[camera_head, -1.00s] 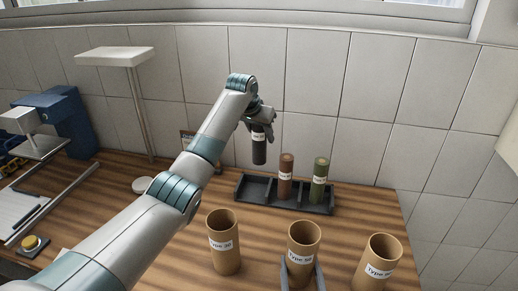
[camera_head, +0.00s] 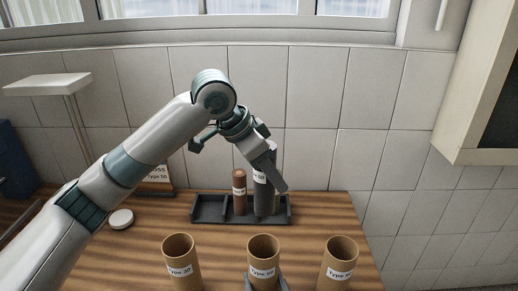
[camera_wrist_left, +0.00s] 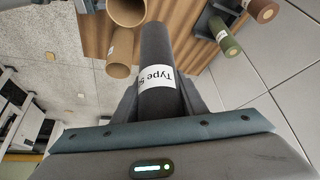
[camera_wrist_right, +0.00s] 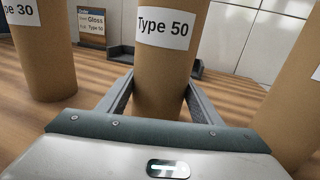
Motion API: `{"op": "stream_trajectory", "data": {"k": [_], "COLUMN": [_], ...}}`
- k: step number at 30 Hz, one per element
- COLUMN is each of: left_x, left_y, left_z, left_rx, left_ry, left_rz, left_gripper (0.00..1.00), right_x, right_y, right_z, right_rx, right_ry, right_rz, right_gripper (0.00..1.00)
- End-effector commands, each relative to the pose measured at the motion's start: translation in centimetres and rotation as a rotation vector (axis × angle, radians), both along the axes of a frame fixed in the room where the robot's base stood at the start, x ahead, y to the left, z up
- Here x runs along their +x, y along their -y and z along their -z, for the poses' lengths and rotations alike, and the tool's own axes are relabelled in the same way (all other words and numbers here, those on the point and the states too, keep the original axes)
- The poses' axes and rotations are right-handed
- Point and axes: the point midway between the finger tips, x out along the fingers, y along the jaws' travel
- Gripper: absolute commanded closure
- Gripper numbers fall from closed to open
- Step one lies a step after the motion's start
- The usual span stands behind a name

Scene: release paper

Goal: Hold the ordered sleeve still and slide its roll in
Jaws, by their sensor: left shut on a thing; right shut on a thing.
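My left gripper (camera_head: 266,168) is shut on a dark grey roll (camera_head: 263,197), held in front of the rack. In the left wrist view the roll (camera_wrist_left: 158,55) has a partly readable "Type 5" label and points toward the sleeves. The middle sleeve (camera_head: 263,248), an open brown tube, stands upright in front. My right gripper (camera_wrist_right: 160,88) is shut on it low down; the right wrist view shows its "Type 50" label (camera_wrist_right: 165,28). An order card (camera_wrist_right: 91,25) reads "Gloss", "Type 50". The roll is apart from the sleeve in the head view.
The "Type 30" sleeve (camera_head: 180,262) stands to the left and another sleeve (camera_head: 338,262) to the right. The dark rack (camera_head: 210,210) holds a brown roll (camera_head: 239,192) and a green roll (camera_wrist_left: 225,38). A white disc (camera_head: 121,219) lies left.

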Motion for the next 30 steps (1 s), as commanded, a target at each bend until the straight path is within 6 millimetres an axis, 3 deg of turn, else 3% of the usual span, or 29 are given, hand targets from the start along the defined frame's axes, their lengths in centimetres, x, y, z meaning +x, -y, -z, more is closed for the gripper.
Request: {"op": "stream_trajectory", "data": {"k": [3,9,30], "left_x": [-3.0,-5.4,-5.6], "left_y": [0.1,0.1,0.1], "left_z": [0.8,1.6,2.2], "left_rx": [0.001,-0.001,-0.002], "left_ry": [0.002,0.001,0.001], "left_rz": [0.064,0.116,0.12], "left_gripper": [0.91,0.91,0.91], "right_x": [0.0,0.0,0.0], "right_y": [0.0,0.0,0.0], "right_z": [0.0,0.0,0.0], "right_rx": [0.0,0.0,0.0], "right_ry": [-0.001,-0.001,0.0], "right_rz": [0.0,0.0,0.0], "right_gripper": [0.64,0.64,0.64]}}
